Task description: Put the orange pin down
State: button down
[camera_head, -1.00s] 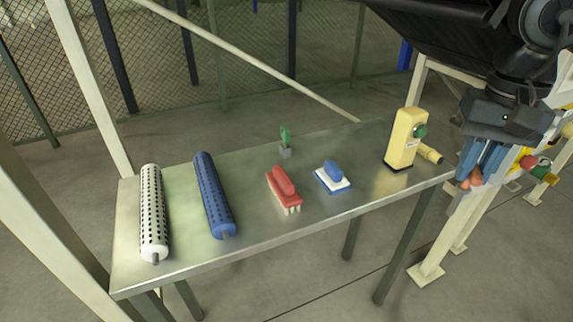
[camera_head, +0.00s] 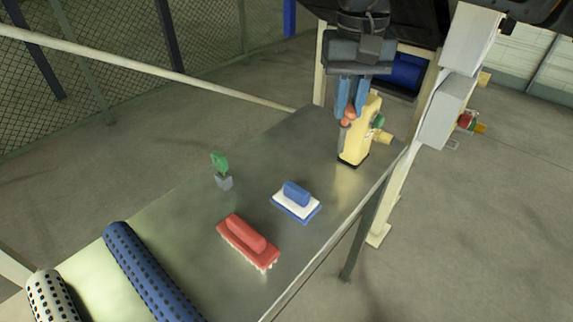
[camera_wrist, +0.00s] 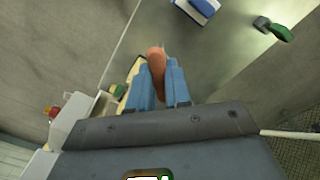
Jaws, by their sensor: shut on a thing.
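My gripper (camera_head: 351,97) points down above the far right end of the metal table (camera_head: 190,215). Its blue fingers are shut on the orange pin (camera_head: 349,116), whose rounded end sticks out below the fingertips. In the wrist view the orange pin (camera_wrist: 157,62) sits between the two blue fingers of my gripper (camera_wrist: 163,84). The pin overlaps the yellow device in the head view; I cannot tell how wide the gap between them is. The upper part of the pin is hidden by the fingers.
A yellow device (camera_head: 356,147) with a green knob stands just by the pin. Perforated blue (camera_head: 150,275) and white (camera_head: 50,298) rollers lie left. Bare metal lies between cactus and device.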

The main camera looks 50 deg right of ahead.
aim_at(340, 152)
notch_tip(340, 152, down, 10)
jog(key=shift+r+p, duration=0.2)
jog(key=shift+p, duration=0.25)
jog(key=shift+f, duration=0.2)
jog(key=shift+f+b, duration=0.2)
jog(key=shift+b, duration=0.1)
jog(key=c, duration=1.1)
grip_release()
jog(key=shift+r, duration=0.1)
jog(key=shift+r, duration=0.15)
notch_tip(340, 152, up, 12)
